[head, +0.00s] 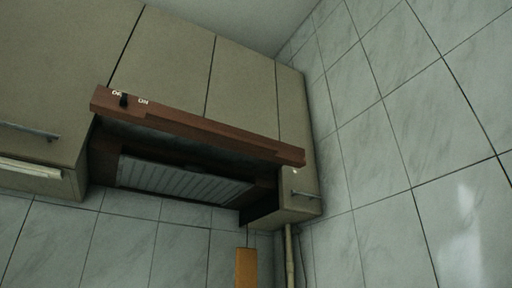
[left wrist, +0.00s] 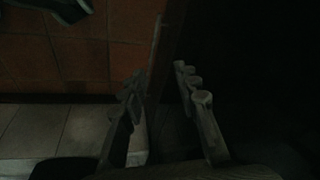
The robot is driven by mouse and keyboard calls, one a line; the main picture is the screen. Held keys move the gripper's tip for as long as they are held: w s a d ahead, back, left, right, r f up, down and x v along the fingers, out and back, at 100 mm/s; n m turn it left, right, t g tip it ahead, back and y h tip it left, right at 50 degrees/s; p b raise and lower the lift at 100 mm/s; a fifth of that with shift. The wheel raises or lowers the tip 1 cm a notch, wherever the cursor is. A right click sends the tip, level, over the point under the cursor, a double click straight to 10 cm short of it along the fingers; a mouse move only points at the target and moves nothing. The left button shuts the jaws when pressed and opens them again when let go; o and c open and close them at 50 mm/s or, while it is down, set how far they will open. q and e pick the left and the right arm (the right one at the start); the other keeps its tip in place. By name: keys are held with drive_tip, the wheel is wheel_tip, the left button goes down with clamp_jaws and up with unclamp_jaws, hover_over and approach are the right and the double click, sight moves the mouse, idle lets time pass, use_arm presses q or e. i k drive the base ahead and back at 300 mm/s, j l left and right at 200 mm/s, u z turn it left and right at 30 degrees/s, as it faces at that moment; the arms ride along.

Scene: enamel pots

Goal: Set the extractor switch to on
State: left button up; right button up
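The extractor hood (head: 190,128) has a brown wooden front rail under the beige wall cabinets in the head view. A small black switch (head: 124,100) sits at the rail's left end. White lettering shows on both sides of it: a partly covered label that looks like "OFF" on the left and "ON" (head: 143,102) on the right. The switch is nearer the left label. My left gripper (left wrist: 158,76) shows only in the left wrist view, fingers apart, with no object clearly held. The dark picture shows no switch near it. My right gripper is in neither view.
A pale slatted filter (head: 180,182) lies under the hood. Cabinet handles (head: 30,131) stick out at left and right. An orange-yellow object (head: 247,268) hangs below the hood beside a pipe (head: 289,255). In the left wrist view, brown tiles (left wrist: 75,60) and a dark surface flank the fingers.

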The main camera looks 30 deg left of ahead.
sight(123, 98)
drive_tip(key=k+j+z, duration=0.25)
drive_tip(key=k, duration=0.15)
drive_tip(key=k+j+z, duration=0.2)
drive_tip(key=k, duration=0.2)
drive_tip(key=k+l+u, duration=0.1)
drive_tip(key=k+u, duration=0.15)
drive_tip(key=u, duration=0.2)
drive_tip(key=k+u, duration=0.25)
drive_tip(key=u, duration=0.2)
drive_tip(key=k+j, duration=0.35)
drive_tip(key=j, duration=0.15)
drive_tip(key=k+j, duration=0.35)
drive_tip(key=j, duration=0.1)
